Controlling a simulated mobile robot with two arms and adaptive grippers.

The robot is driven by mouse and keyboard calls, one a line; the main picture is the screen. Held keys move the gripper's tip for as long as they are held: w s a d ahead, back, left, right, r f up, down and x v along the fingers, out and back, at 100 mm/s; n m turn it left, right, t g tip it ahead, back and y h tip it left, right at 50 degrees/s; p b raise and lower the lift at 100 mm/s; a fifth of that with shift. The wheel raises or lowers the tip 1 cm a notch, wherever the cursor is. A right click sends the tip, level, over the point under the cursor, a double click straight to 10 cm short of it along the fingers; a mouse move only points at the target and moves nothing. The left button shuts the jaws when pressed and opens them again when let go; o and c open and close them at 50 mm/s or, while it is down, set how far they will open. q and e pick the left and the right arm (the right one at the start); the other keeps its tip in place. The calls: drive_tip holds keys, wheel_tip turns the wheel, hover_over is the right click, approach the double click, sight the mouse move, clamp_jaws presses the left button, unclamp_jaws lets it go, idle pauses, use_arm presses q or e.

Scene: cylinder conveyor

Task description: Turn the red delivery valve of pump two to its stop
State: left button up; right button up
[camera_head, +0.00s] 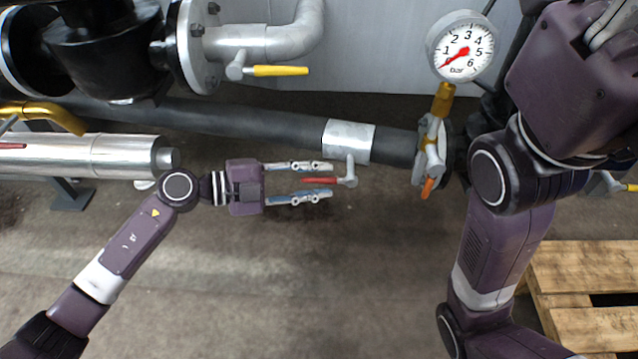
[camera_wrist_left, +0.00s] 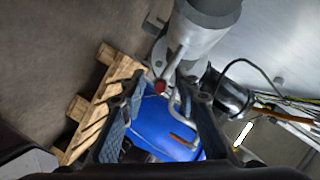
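The red valve lever (camera_head: 319,181) points left from its grey stem (camera_head: 350,172), just below a bright metal sleeve (camera_head: 349,141) on the dark pipe. My left gripper (camera_head: 330,180) is open, with one finger above and one below the lever in the head view. A gap shows between the lever and each finger. In the left wrist view, the red lever end (camera_wrist_left: 160,87) faces the camera between the open fingers of the left gripper (camera_wrist_left: 166,84). My right arm is folded at the right of the head view; its gripper is not visible.
An orange-handled valve (camera_head: 429,186) sits right of the sleeve, below a pressure gauge (camera_head: 464,51). A yellow lever (camera_head: 280,71) is on the upper pipe. A wooden pallet (camera_head: 580,265) lies at the lower right. The floor in the lower middle is clear.

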use_arm(q)
drive_tip(key=shift+d, duration=0.25)
drive_tip(key=shift+c, duration=0.3)
clamp_jaws()
